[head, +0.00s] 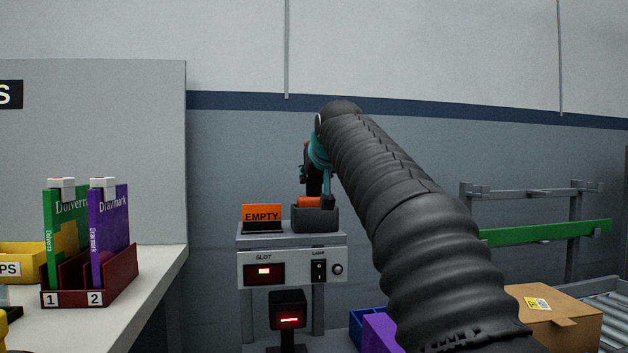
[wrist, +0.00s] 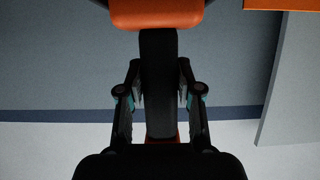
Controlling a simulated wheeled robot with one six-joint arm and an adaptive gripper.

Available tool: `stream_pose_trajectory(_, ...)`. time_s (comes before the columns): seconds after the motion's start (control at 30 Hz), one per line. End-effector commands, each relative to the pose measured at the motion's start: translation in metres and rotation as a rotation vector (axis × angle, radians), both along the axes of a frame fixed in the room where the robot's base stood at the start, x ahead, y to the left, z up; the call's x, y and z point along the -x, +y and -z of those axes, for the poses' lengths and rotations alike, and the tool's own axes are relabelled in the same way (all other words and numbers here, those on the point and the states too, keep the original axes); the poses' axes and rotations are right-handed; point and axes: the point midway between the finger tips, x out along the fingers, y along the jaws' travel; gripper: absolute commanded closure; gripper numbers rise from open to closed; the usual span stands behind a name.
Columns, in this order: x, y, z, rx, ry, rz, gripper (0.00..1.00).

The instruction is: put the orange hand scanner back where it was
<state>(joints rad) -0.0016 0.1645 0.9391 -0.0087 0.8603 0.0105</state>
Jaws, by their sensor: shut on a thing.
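The orange hand scanner (head: 309,201) shows as a small orange part at the dark grey holder (head: 316,219) on top of the stand. In the wrist view its orange head (wrist: 155,12) is at the top edge and its black handle runs down between my fingers. My gripper (wrist: 159,88) is shut on that handle. In the head view my gripper (head: 314,182) is above the holder, partly hidden by my arm. The orange part is at the holder's mouth; I cannot tell whether it rests in it or is held just above.
An orange "EMPTY" sign (head: 262,216) stands left of the holder. The stand's panel (head: 292,267) has a lit slot, a lamp switch and a knob. A red rack (head: 118,280) with books is at left. A cardboard box (head: 555,318) and green rail (head: 550,232) are at right.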

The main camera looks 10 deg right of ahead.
Motion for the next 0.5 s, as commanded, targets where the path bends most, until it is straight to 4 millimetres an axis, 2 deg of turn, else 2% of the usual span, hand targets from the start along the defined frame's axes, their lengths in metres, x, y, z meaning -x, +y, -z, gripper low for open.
stream_pose_trajectory(0.27,0.0002,-0.0001,0.0025,0.000,-0.002,0.000,1.00)
stream_pose_trajectory(0.3,0.0000,-0.0001,0.0021,0.000,-0.001,0.000,0.58)
stream_pose_trajectory(0.37,0.0000,-0.0001,0.0018,0.000,-0.001,0.000,0.43)
stream_pose_trajectory(0.5,-0.0001,0.0000,0.0019,0.000,0.000,0.000,0.40)
